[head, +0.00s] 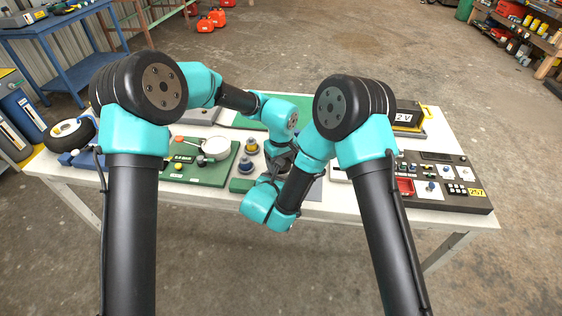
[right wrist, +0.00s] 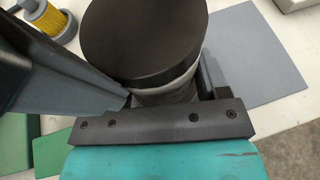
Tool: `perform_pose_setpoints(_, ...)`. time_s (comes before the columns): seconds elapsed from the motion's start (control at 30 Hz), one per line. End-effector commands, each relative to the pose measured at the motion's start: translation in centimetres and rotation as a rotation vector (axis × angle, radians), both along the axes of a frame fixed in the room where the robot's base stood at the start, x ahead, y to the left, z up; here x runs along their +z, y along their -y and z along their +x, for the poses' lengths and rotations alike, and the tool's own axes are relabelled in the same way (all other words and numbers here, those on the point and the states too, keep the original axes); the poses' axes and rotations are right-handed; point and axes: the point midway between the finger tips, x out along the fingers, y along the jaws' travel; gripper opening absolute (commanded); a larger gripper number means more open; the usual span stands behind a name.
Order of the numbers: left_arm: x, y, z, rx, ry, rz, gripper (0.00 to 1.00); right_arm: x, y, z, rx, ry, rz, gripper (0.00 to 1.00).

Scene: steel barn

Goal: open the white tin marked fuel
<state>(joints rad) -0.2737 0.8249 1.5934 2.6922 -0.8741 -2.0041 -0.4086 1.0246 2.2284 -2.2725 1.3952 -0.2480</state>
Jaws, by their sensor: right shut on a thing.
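In the right wrist view, a cylinder with a broad dark round top (right wrist: 145,35) and a pale body (right wrist: 168,95) stands close in front of my right gripper's palm. It appears to be the tin; no fuel marking shows. My right gripper (head: 269,180) is shut on its pale body, below the dark top. In the head view my arms hide the tin. My left arm reaches over the table's middle to beside the right gripper. Its gripper (head: 280,157) is dark and partly hidden, and its jaws cannot be made out.
A green board (head: 205,175) with a white round dish lies left of the grippers. A dark control panel (head: 445,190) fills the right end of the white table (head: 338,208). A grey flat sheet (right wrist: 265,60) lies beside the cylinder.

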Motion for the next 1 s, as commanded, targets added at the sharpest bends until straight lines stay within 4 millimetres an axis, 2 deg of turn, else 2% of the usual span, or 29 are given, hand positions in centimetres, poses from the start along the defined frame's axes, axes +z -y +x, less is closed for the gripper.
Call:
perform_pose_setpoints(0.03,0.0,0.0,0.0,0.0,0.001,-0.001,0.72,0.0,0.0,0.0,0.001,0.001,0.0,0.02)
perform_pose_setpoints(0.3,0.0,0.0,0.0,-0.002,0.0,0.0,0.95,0.0,0.0,0.0,0.0,0.001,0.0,0.02)
perform_pose_setpoints(0.57,0.1,0.0,0.0,-0.002,-0.001,0.001,0.95,0.0,0.0,0.0,-0.001,0.001,0.0,0.02)
perform_pose_setpoints(1.0,4.3,0.0,0.0,-0.002,0.001,0.0,0.95,0.0,0.0,0.0,0.0,0.001,0.0,0.02)
